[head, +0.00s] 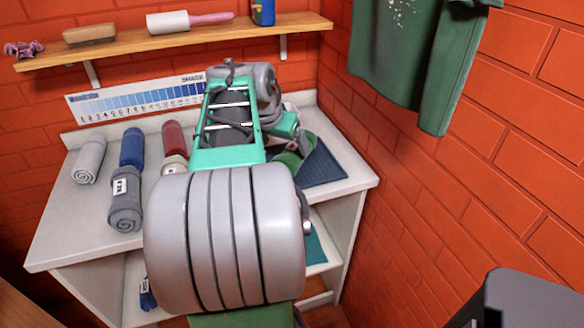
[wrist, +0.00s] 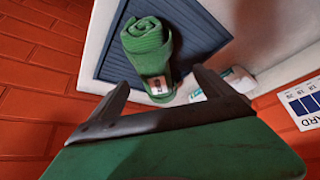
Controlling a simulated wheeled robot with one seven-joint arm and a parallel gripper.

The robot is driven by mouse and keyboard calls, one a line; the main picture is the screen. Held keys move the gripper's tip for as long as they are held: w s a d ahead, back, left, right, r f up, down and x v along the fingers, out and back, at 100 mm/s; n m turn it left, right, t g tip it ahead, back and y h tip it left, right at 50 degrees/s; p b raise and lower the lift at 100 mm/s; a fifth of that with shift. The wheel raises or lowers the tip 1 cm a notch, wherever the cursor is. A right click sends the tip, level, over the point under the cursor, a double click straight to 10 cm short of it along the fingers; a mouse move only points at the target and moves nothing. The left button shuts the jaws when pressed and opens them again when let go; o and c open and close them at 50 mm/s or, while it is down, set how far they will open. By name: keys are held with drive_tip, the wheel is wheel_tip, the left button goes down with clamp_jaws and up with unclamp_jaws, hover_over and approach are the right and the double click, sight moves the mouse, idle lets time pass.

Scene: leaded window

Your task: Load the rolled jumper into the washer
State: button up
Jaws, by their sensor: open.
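A green rolled knit garment (wrist: 147,38) with a white label lies on a dark blue ribbed mat (wrist: 205,35) in the wrist view. It shows partly in the head view (head: 299,148), behind my arm. My gripper (wrist: 161,77) is open and empty. Its two fingers point toward the label end of the green roll, apart from it as far as I can tell. Which roll is the jumper cannot be read from the labels. I cannot make out a washer; my arm hides much of the middle of the head view.
Grey (head: 89,160), dark grey (head: 125,208), blue (head: 131,147) and red (head: 173,138) rolls lie on the white counter (head: 60,222). A white item (wrist: 238,80) lies beside the mat. A wooden shelf (head: 170,42) and hanging green garment (head: 415,60) are above.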

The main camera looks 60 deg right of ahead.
sight(291, 148)
drive_tip(key=x, duration=0.5)
drive_tip(key=s+d+x, duration=0.1)
drive_tip(key=x, duration=0.1)
drive_tip(key=shift+d+f, duration=0.1)
drive_tip(key=shift+d, duration=0.05)
drive_tip(key=shift+w, duration=0.1)
drive_tip(key=c, duration=1.9)
